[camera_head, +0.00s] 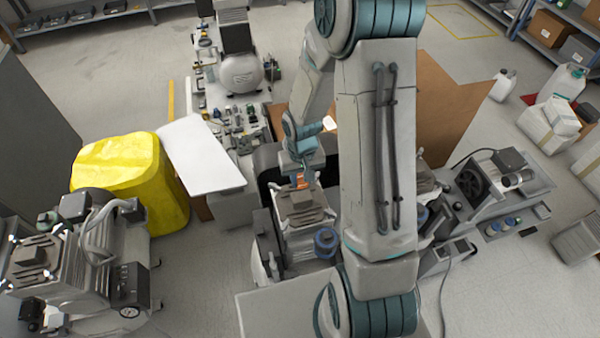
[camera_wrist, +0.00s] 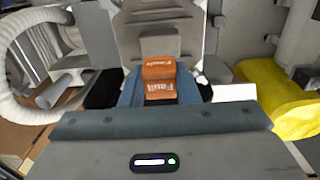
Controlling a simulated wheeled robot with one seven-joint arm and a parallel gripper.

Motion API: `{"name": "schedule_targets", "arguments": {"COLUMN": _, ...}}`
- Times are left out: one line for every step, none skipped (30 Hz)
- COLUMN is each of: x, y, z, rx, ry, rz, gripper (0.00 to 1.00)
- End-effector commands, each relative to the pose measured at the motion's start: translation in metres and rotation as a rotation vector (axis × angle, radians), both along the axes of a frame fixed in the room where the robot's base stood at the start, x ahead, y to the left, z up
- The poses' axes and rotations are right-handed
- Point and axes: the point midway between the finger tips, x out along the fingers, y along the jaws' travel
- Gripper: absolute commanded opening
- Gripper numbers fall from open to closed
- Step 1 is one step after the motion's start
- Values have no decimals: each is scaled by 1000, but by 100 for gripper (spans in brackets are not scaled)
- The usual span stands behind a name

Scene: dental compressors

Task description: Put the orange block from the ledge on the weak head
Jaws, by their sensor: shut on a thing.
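The orange block (camera_wrist: 159,88) has "Fault" printed on its faces and sits between the fingers of my gripper (camera_wrist: 158,92) in the wrist view. My gripper (camera_head: 300,176) is shut on it. In the head view the block shows as a small orange patch (camera_head: 301,182) under the fingers, over the grey finned head (camera_head: 304,203) of the centre compressor. The wrist view shows a grey head with a raised square top (camera_wrist: 160,45) right behind the block. I cannot tell whether the block touches it. No mark tells me whether this is the weak head.
A yellow draped object (camera_head: 125,175) and a white panel (camera_head: 200,155) stand left of the centre compressor. Another compressor (camera_head: 75,265) is at front left. A brown board (camera_head: 445,105) and a fan unit (camera_head: 485,185) are to the right. My arm hides part of the middle.

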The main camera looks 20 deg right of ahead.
Motion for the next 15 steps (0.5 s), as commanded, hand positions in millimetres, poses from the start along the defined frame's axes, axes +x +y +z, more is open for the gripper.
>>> {"name": "schedule_targets", "arguments": {"x": 0, "y": 0, "z": -7, "rx": 0, "ry": 1, "rz": 0, "gripper": 7}}
{"name": "schedule_targets", "arguments": {"x": 0, "y": 0, "z": -9, "rx": 0, "ry": 1, "rz": 0, "gripper": 7}}
{"name": "schedule_targets", "arguments": {"x": 0, "y": 0, "z": -13, "rx": 0, "ry": 1, "rz": 0, "gripper": 7}}
{"name": "schedule_targets", "arguments": {"x": 0, "y": 0, "z": -16, "rx": 0, "ry": 1, "rz": 1, "gripper": 7}}
{"name": "schedule_targets", "arguments": {"x": 0, "y": 0, "z": -18, "rx": 0, "ry": 1, "rz": 1, "gripper": 7}}
{"name": "schedule_targets", "arguments": {"x": 0, "y": 0, "z": -22, "rx": 0, "ry": 1, "rz": 1, "gripper": 7}}
{"name": "schedule_targets", "arguments": {"x": 0, "y": 0, "z": -25, "rx": 0, "ry": 1, "rz": 2, "gripper": 7}}
{"name": "schedule_targets", "arguments": {"x": 0, "y": 0, "z": -29, "rx": 0, "ry": 1, "rz": 2, "gripper": 7}}
{"name": "schedule_targets", "arguments": {"x": 0, "y": 1, "z": -33, "rx": 0, "ry": 1, "rz": 2, "gripper": 7}}
{"name": "schedule_targets", "arguments": {"x": 0, "y": 1, "z": -36, "rx": 0, "ry": 1, "rz": 2, "gripper": 7}}
{"name": "schedule_targets", "arguments": {"x": 0, "y": 1, "z": -39, "rx": 0, "ry": 1, "rz": 2, "gripper": 7}}
{"name": "schedule_targets", "arguments": {"x": 0, "y": 1, "z": -42, "rx": 0, "ry": 1, "rz": 1, "gripper": 7}}
{"name": "schedule_targets", "arguments": {"x": 0, "y": 1, "z": -45, "rx": 0, "ry": 1, "rz": 1, "gripper": 7}}
{"name": "schedule_targets", "arguments": {"x": 0, "y": 1, "z": -47, "rx": 0, "ry": 1, "rz": 1, "gripper": 7}}
{"name": "schedule_targets", "arguments": {"x": 0, "y": 1, "z": -51, "rx": 0, "ry": 0, "rz": 1, "gripper": 7}}
